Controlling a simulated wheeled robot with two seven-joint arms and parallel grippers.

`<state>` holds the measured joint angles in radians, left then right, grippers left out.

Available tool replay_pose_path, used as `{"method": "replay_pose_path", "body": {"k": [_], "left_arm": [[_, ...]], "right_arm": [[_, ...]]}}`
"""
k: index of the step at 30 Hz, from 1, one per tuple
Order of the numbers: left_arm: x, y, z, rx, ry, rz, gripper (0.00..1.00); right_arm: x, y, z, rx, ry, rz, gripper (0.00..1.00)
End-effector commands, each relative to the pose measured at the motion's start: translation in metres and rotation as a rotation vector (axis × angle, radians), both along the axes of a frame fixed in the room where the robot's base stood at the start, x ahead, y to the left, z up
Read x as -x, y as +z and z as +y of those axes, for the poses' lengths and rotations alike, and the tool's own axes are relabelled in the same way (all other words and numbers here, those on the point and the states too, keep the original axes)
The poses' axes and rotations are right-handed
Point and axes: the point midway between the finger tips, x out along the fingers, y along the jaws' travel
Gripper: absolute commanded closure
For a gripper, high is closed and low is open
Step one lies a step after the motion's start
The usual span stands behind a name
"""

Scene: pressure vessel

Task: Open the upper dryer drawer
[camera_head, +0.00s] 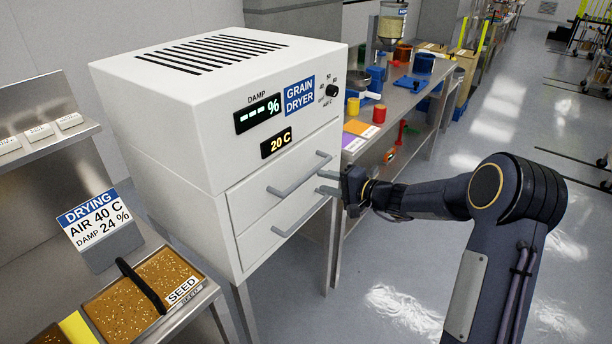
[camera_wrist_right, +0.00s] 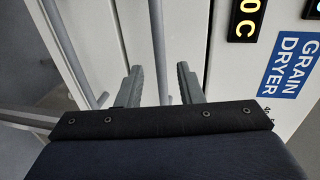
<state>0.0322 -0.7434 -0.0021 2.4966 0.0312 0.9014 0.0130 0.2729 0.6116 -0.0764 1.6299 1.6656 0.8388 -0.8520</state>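The white grain dryer (camera_head: 215,125) stands at centre left with two drawers in its front. The upper drawer (camera_head: 255,195) looks closed, and its grey bar handle (camera_head: 298,176) runs across the front. My right gripper (camera_head: 325,182) is at the right end of this handle. In the right wrist view its two fingers (camera_wrist_right: 160,85) are apart, with the upper handle bar (camera_wrist_right: 157,45) between them; I cannot tell whether they touch it. The lower drawer's handle (camera_head: 300,217) is just below and also shows in the right wrist view (camera_wrist_right: 75,50). My left gripper is not in view.
A seed tray (camera_head: 170,275) with a black handle and a drying sign (camera_head: 95,220) are at the lower left. A bench (camera_head: 405,100) with cups and coloured cards stands behind the dryer on the right. The floor to the right is open.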

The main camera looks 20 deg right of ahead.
Motion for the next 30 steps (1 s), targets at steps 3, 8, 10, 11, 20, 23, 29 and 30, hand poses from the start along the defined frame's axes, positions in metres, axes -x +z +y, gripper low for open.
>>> {"method": "replay_pose_path", "body": {"k": [3,8,10,11,20,23,29,30], "left_arm": [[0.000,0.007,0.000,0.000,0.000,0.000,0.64],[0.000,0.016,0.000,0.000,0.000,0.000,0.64],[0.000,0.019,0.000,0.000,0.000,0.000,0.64],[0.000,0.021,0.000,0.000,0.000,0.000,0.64],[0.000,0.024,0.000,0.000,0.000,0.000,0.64],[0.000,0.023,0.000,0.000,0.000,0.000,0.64],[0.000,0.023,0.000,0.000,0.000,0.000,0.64],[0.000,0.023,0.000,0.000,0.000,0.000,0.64]], "right_arm": [[-0.013,-0.001,0.011,-0.003,0.003,0.001,0.66],[-0.033,-0.006,0.028,-0.002,0.005,0.002,0.66],[-0.041,-0.008,0.034,-0.001,0.004,0.001,0.66],[-0.044,-0.009,0.036,-0.001,0.004,0.001,0.66],[-0.056,-0.014,0.045,-0.001,0.002,0.001,0.66],[-0.056,-0.014,0.045,-0.001,0.002,0.001,0.66],[-0.056,-0.014,0.045,-0.001,0.002,0.001,0.85],[-0.056,-0.014,0.045,-0.001,0.002,0.001,0.90]]}}
